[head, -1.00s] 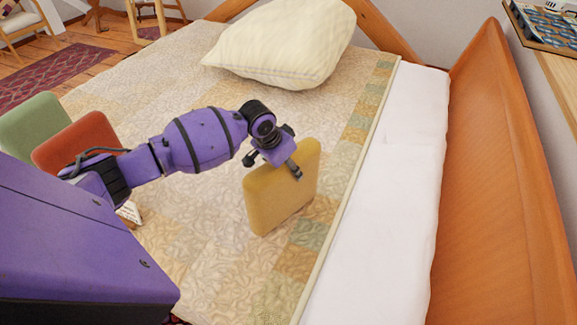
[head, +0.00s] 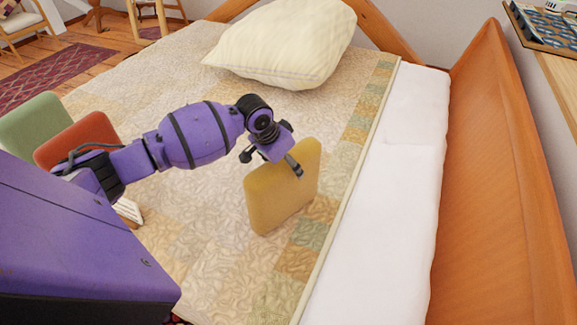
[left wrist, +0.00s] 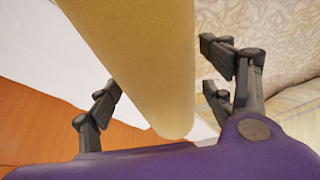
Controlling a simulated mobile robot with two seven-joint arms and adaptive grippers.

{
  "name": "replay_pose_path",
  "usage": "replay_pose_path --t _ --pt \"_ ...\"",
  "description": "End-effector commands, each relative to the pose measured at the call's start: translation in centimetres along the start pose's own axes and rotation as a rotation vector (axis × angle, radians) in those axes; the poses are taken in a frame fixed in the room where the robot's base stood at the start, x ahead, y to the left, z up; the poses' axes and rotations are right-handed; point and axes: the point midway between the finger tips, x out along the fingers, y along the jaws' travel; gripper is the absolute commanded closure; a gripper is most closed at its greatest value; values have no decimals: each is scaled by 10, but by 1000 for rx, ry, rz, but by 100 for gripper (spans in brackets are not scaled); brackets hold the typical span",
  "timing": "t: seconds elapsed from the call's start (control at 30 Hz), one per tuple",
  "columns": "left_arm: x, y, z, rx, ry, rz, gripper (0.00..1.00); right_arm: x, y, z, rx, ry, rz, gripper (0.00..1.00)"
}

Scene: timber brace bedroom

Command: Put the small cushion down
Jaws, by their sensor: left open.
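The small cushion (head: 283,192) is mustard yellow and stands upright on its edge on the patchwork quilt, near the quilt's right border. My left gripper (head: 271,166) is at the cushion's upper edge, its fingers open on either side of it. In the left wrist view the cushion (left wrist: 150,60) runs between the two spread fingers of the gripper (left wrist: 165,95), with a gap visible on the right side. The cushion's top left corner is partly hidden by the gripper in the head view. My right gripper is not in view.
A large cream pillow (head: 283,45) lies at the bed's far end. A green cushion (head: 38,118) and a red cushion (head: 78,140) stand at the left, partly behind my arm. The orange wooden bed side (head: 500,190) rises at the right. The quilt (head: 190,235) is clear around the yellow cushion.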

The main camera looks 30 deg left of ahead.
Motion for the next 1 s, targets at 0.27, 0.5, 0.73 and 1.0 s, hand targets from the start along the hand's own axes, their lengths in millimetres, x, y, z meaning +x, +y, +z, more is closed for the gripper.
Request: replay_pose_path --t 0.27,0.5,0.73,1.0 --pt "-64 -1 -2 2 6 -3 25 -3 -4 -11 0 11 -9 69" --pt "-94 0 -1 0 2 0 25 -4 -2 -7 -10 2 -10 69" --pt "-99 1 0 0 1 1 25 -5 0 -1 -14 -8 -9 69" --pt "-98 0 0 0 1 1 25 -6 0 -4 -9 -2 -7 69"
